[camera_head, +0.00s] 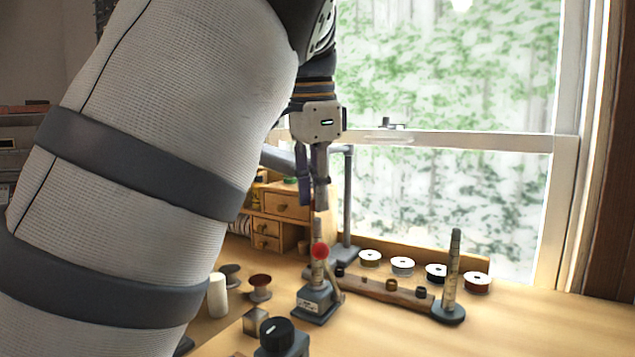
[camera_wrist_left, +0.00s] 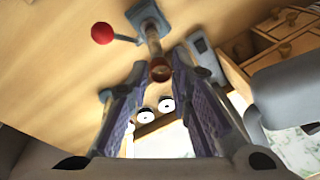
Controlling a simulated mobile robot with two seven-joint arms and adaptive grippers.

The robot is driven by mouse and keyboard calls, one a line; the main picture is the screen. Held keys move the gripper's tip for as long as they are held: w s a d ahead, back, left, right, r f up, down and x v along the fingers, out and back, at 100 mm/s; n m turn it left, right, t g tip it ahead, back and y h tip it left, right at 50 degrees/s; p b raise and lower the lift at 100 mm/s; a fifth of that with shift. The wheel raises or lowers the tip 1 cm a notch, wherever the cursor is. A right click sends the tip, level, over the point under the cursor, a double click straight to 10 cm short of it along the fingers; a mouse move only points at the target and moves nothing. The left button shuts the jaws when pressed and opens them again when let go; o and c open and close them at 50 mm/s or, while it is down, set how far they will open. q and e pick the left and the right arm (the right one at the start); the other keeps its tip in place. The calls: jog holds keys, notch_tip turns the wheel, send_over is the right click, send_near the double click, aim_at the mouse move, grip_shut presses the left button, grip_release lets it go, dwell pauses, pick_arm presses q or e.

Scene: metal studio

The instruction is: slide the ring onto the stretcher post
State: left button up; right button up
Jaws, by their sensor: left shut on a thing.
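The stretcher post (camera_head: 317,236) stands upright on a grey block base (camera_head: 316,301), with a red ball lever (camera_head: 320,250) in front of it. My left gripper (camera_head: 321,208) points down right above the post's top. In the left wrist view, my left gripper (camera_wrist_left: 160,66) is shut on a small copper-brown ring (camera_wrist_left: 160,72) at its fingertips. The post (camera_wrist_left: 153,42) runs away from just behind the ring toward its base (camera_wrist_left: 147,18). The ring and post top line up closely, but I cannot tell whether the ring is around the post. The ring is too small to make out in the head view.
A tapered post on a round dark base (camera_head: 453,275) stands to the right, beside a wooden bar with small knobs (camera_head: 385,290). Several spools (camera_head: 402,265) line the back edge. A grey stand (camera_head: 347,200) and wooden drawers (camera_head: 283,204) are close behind. The right front of the bench is clear.

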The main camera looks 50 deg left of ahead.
aim_at(316, 219)
dwell(0.5)
pick_arm(q)
jog(key=shift+f, duration=1.6)
jog(key=o, duration=0.9)
notch_tip(316, 219, up, 12)
jog(key=s+d, duration=0.1)
jog(key=shift+s, duration=0.25)
